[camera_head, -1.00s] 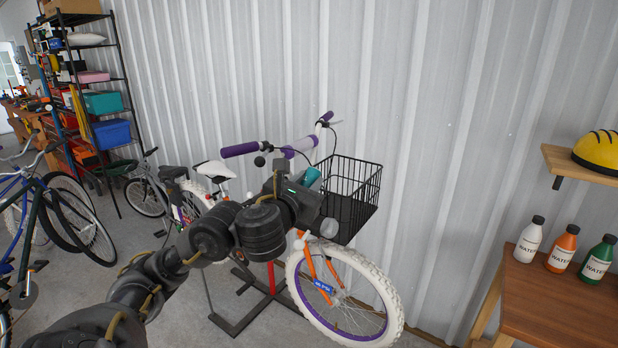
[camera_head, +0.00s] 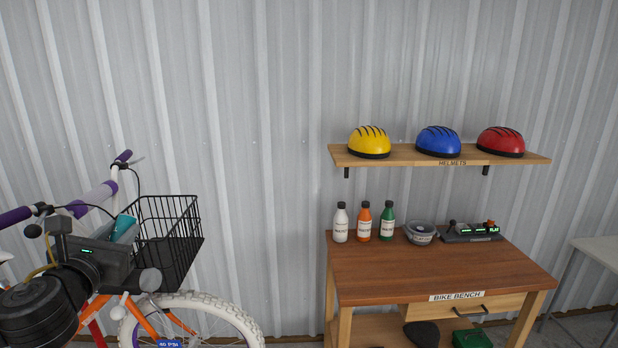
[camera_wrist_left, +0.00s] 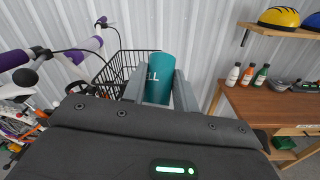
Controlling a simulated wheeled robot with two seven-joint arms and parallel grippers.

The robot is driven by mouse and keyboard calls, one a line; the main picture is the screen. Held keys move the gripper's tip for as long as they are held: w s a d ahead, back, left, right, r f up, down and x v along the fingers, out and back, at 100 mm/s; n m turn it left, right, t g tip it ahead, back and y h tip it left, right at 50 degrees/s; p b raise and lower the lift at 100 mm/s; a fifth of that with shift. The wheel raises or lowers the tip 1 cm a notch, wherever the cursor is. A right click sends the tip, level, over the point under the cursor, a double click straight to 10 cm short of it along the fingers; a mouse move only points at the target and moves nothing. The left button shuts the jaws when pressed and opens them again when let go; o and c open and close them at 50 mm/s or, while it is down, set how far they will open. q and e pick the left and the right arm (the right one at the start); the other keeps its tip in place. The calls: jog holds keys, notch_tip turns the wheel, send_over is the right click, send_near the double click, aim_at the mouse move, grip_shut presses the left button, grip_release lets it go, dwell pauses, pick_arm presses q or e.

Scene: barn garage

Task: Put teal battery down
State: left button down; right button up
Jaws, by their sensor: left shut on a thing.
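The teal battery (camera_wrist_left: 160,74) is a teal cylinder with white lettering, held upright in the left wrist view between the fingers of my left gripper (camera_wrist_left: 160,88). In the head view my left gripper (camera_head: 118,238) is at the lower left, in front of the bike, with the teal battery (camera_head: 124,228) showing just past its body. The battery appears beside the black wire basket (camera_head: 180,235); I cannot tell the exact gap. My right gripper is not in view.
The wooden bike bench (camera_head: 425,265) stands at right. On it are white (camera_head: 340,224), orange (camera_head: 364,224) and green (camera_head: 387,224) bottles, a round container (camera_head: 420,234) and a charger-like device (camera_head: 470,232). Its front top is clear. A helmet shelf (camera_head: 400,157) hangs above.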

pick_arm(q)
jog(key=s+d+f+m+g+h+b, duration=0.25)
jog(key=d+f+m+h, duration=0.35)
jog(key=d+f+h, duration=0.4)
jog(key=s+d+f+b, duration=0.1)
jog(key=s+f, duration=0.2)
jog(key=f, duration=0.6)
jog(key=s+d+f+b, duration=0.1)
jog(key=s+f, duration=0.3)
jog(key=f, duration=0.4)
jog(key=shift+s+d+f+m+b, duration=0.15)
jog(key=shift+d+f+m+b, duration=0.2)
jog(key=shift+f+m+b, duration=0.05)
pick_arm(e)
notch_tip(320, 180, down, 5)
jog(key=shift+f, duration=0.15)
pick_arm(q)
jog(key=shift+d, duration=0.1)
jog(key=d+r+m+g+h, duration=0.3)
jog(key=d+m+g+h, duration=0.1)
jog(key=d, duration=0.3)
jog(key=d+r+m+g+h, duration=0.4)
jog(key=d+g, duration=0.1)
jog(key=d, duration=0.3)
jog(key=shift+r, duration=0.25)
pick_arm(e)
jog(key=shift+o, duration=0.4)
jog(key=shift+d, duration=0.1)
